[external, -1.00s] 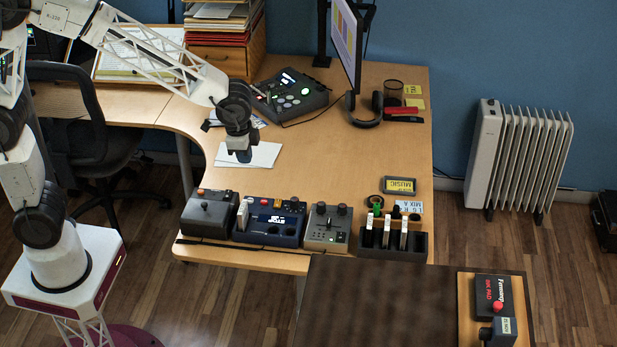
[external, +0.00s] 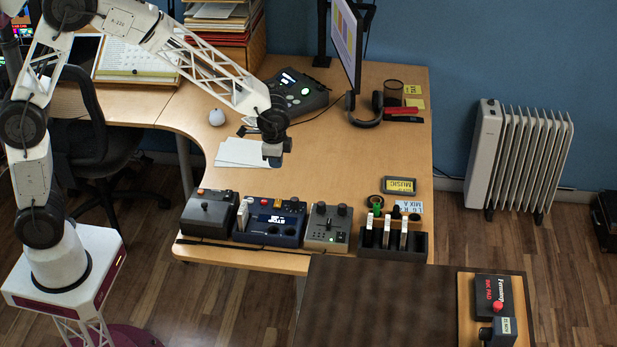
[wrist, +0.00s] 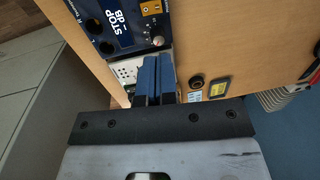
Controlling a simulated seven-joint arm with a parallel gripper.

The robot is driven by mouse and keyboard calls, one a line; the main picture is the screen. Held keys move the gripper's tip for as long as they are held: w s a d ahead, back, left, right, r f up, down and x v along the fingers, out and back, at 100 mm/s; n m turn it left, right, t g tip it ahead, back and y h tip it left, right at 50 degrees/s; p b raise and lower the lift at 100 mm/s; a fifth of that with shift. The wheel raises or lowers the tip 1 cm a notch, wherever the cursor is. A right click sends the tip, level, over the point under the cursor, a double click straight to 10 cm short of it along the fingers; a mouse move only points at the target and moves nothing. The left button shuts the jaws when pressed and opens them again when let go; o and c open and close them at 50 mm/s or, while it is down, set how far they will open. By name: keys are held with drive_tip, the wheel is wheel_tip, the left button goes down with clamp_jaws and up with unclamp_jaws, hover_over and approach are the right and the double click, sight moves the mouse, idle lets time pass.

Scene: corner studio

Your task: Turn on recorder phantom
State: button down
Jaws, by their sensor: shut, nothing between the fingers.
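No label reading recorder or phantom is legible, so I cannot tell which device is the recorder. A row of devices stands along the desk's front edge: a dark grey box (external: 209,214), a blue device (external: 270,222) with a "STOP" display, and a light grey device (external: 327,228) with knobs and green lights. A black device (external: 290,95) with a small screen and round buttons sits at the back. My gripper (external: 273,160) is shut and empty above the white papers, behind the row. In the wrist view, its blue fingers (wrist: 152,80) partly hide the light grey device (wrist: 124,72), beside the blue device (wrist: 118,22).
A black rack (external: 393,245) with upright white pieces stands right of the row. Headphones (external: 368,112), a monitor (external: 347,42) and a mesh cup (external: 393,92) stand farther back. The middle of the desk is mostly clear.

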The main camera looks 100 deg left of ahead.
sight(278, 202)
drive_tip(key=shift+f, duration=0.1)
drive_tip(key=shift+a+f, duration=0.3)
drive_tip(key=shift+f, duration=2)
drive_tip(key=shift+a+f, duration=0.25)
drive_tip(key=shift+f, duration=2)
drive_tip(key=shift+a+f, duration=0.3)
drive_tip(key=shift+f, duration=2)
drive_tip(key=shift+f, duration=0.2)
drive_tip(key=shift+d, duration=0.15)
drive_tip(key=shift+d+r, duration=0.25)
drive_tip(key=shift+d, duration=0.3)
drive_tip(key=shift+r, duration=0.15)
wheel_tip(278, 202, up, 14)
drive_tip(key=a, duration=0.1)
drive_tip(key=shift+a, duration=0.35)
